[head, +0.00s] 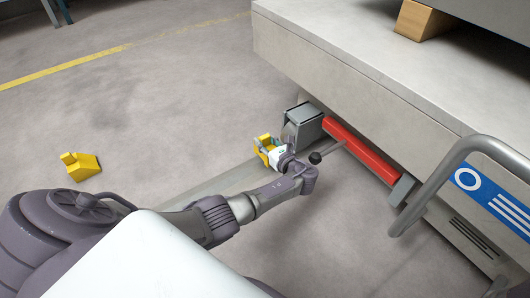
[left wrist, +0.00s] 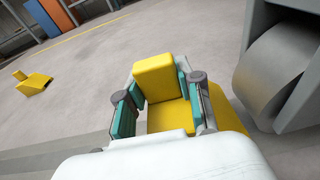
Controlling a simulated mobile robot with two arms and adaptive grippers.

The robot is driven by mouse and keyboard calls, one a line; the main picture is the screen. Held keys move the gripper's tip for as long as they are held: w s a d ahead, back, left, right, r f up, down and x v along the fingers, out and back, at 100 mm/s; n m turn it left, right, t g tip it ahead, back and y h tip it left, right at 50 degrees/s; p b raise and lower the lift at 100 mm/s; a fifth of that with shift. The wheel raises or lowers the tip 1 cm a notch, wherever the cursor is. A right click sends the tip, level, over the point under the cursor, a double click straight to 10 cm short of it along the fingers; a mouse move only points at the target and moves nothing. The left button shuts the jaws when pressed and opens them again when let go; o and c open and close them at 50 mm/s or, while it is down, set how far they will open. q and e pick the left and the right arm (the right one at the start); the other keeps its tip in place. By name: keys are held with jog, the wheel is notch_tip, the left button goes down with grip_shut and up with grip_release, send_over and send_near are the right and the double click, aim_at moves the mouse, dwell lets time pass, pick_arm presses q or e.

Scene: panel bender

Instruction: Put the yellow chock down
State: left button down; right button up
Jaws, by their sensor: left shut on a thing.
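A yellow chock (left wrist: 156,80) is held between the teal pads of my left gripper (left wrist: 155,107) in the left wrist view. In the head view the held chock (head: 264,142) shows at the end of my left arm, beside a grey roller unit (head: 303,127). Part of the chock is hidden by the gripper. I cannot tell whether it touches the floor. A second yellow chock (head: 82,167) lies on the floor at the left, also visible in the left wrist view (left wrist: 34,82). My right gripper is not in view.
A large grey machine (head: 340,70) fills the right side, with a red bar (head: 358,148) low on it and a grey tube handle (head: 445,180) in front. The roller (left wrist: 275,75) is close to the right of the held chock. Open concrete floor (head: 130,110) lies to the left.

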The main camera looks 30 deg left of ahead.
pick_arm(q)
notch_tip(320, 180, down, 4)
jog(key=b, duration=0.2)
jog(key=shift+r+b, duration=0.2)
jog(key=shift+b, duration=0.1)
jog(key=shift+r, duration=0.2)
jog(key=shift+f, duration=0.1)
jog(key=c, duration=0.7)
grip_release()
jog(key=shift+c, duration=0.2)
